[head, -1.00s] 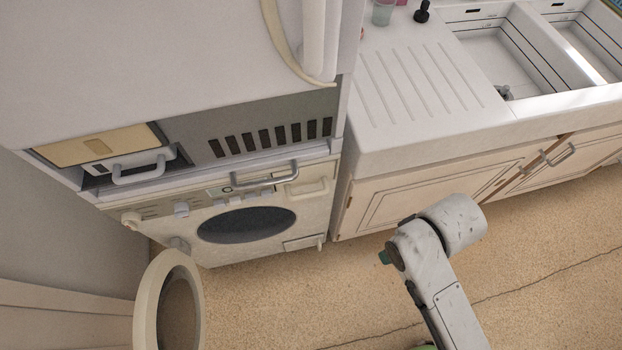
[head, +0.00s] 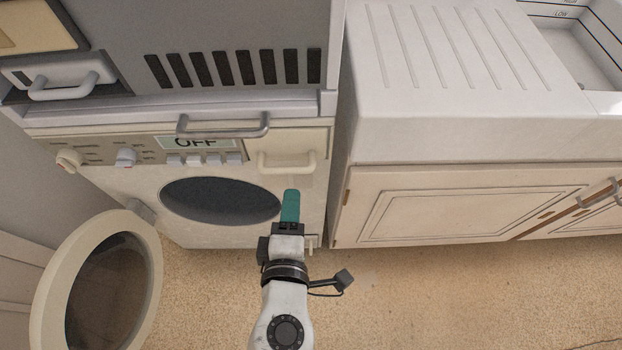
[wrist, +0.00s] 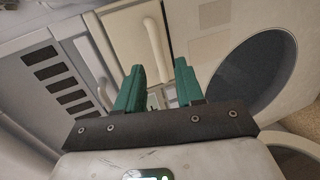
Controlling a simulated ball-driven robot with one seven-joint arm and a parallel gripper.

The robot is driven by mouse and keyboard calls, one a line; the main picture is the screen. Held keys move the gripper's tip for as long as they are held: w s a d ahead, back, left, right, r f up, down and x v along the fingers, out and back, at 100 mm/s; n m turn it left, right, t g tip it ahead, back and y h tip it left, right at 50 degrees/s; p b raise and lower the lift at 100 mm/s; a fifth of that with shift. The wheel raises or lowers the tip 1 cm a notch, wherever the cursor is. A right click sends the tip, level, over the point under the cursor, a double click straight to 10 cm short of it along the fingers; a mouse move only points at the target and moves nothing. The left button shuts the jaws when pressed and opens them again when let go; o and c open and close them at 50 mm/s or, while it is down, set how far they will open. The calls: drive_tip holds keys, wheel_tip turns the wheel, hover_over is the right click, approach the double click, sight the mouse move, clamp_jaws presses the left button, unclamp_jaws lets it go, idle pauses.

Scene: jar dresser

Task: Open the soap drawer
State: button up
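The soap drawer (head: 306,143) is the cream panel with a handle at the top right of the washing machine's front, right of the display. It looks shut. Its cream handle (head: 288,163) also shows in the wrist view (wrist: 156,50), ahead of my fingers. My gripper (head: 290,205) is in front of the machine, just below the drawer handle in the head view. In the wrist view its two green fingers (wrist: 160,85) stand apart with nothing between them. The fingers do not appear to touch the handle.
The washing machine's round door (head: 100,285) hangs open at the lower left, its dark opening (head: 220,200) uncovered. A grey handle (head: 222,126) sticks out above the control panel. A counter with cupboards (head: 440,205) stands to the right. The floor (head: 430,290) before it is clear.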

sight(284, 169)
drive_tip(key=shift+n+t+y, duration=0.3)
drive_tip(key=shift+n, duration=0.2)
drive_tip(key=x, duration=0.3)
drive_tip(key=a+x, duration=0.1)
drive_tip(key=x, duration=0.2)
drive_tip(key=b+x, duration=0.1)
drive_tip(key=x, duration=0.3)
drive_tip(key=shift+a, duration=0.35)
clamp_jaws()
drive_tip(key=shift+s, duration=0.1)
